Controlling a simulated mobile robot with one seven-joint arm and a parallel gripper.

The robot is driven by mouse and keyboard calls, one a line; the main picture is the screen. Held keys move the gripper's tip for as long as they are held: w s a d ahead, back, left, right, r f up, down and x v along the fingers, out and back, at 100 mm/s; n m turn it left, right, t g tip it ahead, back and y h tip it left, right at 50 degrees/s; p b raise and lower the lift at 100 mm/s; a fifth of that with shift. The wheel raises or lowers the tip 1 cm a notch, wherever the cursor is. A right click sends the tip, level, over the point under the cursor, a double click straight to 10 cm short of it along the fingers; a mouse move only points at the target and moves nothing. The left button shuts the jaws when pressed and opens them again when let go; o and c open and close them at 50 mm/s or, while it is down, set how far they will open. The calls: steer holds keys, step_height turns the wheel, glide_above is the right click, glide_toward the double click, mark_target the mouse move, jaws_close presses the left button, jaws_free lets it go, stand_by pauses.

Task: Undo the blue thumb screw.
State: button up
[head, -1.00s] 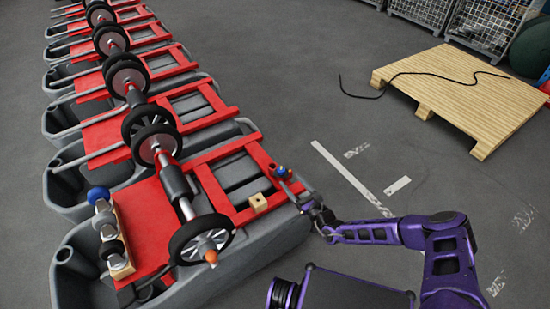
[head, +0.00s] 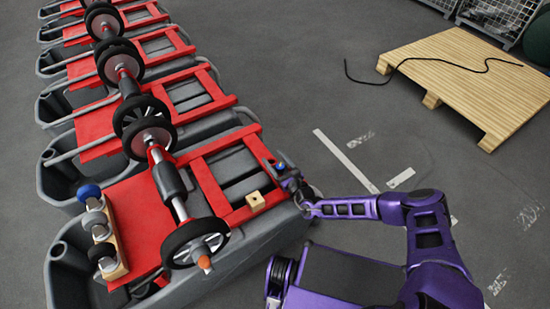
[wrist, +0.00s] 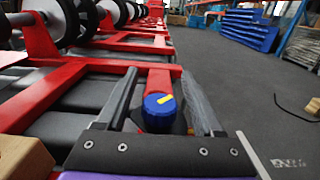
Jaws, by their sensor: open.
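The blue thumb screw (wrist: 159,110) has a round knob with a yellow mark on top. It sits at the end of a red bracket (wrist: 160,78) in the wrist view. My gripper (wrist: 160,76) is open, with one finger on each side of the knob and a visible gap on both sides. Nothing is held. In the head view my gripper (head: 291,180) is at the near right corner of the red frame (head: 200,180) on the closest tank, and it mostly hides the screw there.
A small wooden block (head: 255,200) sits on the frame left of my gripper. A wooden rack (head: 112,265) with several knobs stands further left. A wheeled shaft (head: 172,185) runs along the tanks. A pallet (head: 470,80) with a black cable lies at the back right. Floor between is clear.

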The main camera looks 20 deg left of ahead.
mark_target(276, 167)
jaws_close()
steer(key=shift+f+g, duration=0.1)
steer(key=shift+g, duration=0.2)
steer(key=shift+s+a+n+g+y+b, duration=0.15)
steer(key=shift+s+n+g+y+b, duration=0.05)
steer(key=shift+n+g+y+b, duration=0.75)
steer(key=n+g, duration=0.1)
steer(key=g, duration=0.1)
steer(key=n+g+y, duration=0.1)
steer(key=n+g, duration=0.1)
steer(key=shift+s+a+y, duration=0.2)
steer(key=shift+s+y, duration=0.05)
steer(key=shift+s, duration=0.1)
steer(key=n+g, duration=0.1)
steer(key=g, duration=0.1)
steer(key=s+n+g, duration=0.1)
steer(key=n+g, duration=0.1)
steer(key=g, duration=0.1)
steer(key=shift+g+y, duration=0.25)
steer(key=shift+y, duration=0.15)
steer(key=shift+s+n+g, duration=0.2)
steer(key=shift+n+g, duration=0.45)
steer(key=shift+g, duration=0.2)
steer(key=shift+s+n+g, duration=0.2)
steer(key=shift+n+g, duration=0.4)
steer(key=shift+g, duration=0.25)
steer(key=shift+s+g+h, duration=0.1)
steer(key=shift+g+h, duration=0.2)
